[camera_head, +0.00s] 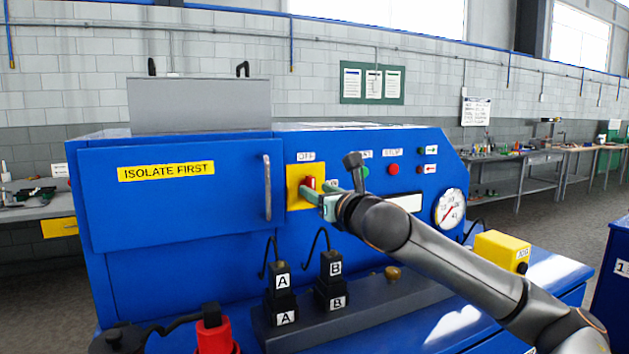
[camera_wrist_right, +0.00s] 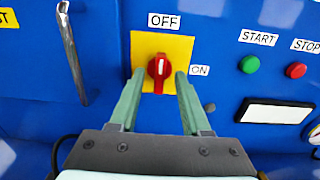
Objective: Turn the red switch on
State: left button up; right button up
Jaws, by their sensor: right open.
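The red switch (camera_wrist_right: 159,67) is a rotary knob on a yellow plate (camera_wrist_right: 178,45) on the blue machine's front panel. Its white mark stands upright, in line with the OFF label (camera_wrist_right: 164,21) above it. The ON label (camera_wrist_right: 200,71) is to the right of the plate. In the head view the red switch (camera_head: 310,183) is partly hidden by my right gripper (camera_head: 311,192). My right gripper (camera_wrist_right: 159,76) is open, its two green fingers on either side of the knob with small gaps that make contact hard to judge. My left gripper is not in view.
Green START (camera_wrist_right: 250,64) and red STOP (camera_wrist_right: 296,70) buttons sit right of the switch. A door handle (camera_head: 267,187) stands out to the left. Black plugs A (camera_head: 282,281) and B (camera_head: 331,264) stand below, near a red connector (camera_head: 213,335). A gauge (camera_head: 450,208) is further right.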

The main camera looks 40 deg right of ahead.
jog(key=shift+x, duration=1.1)
grip_shut()
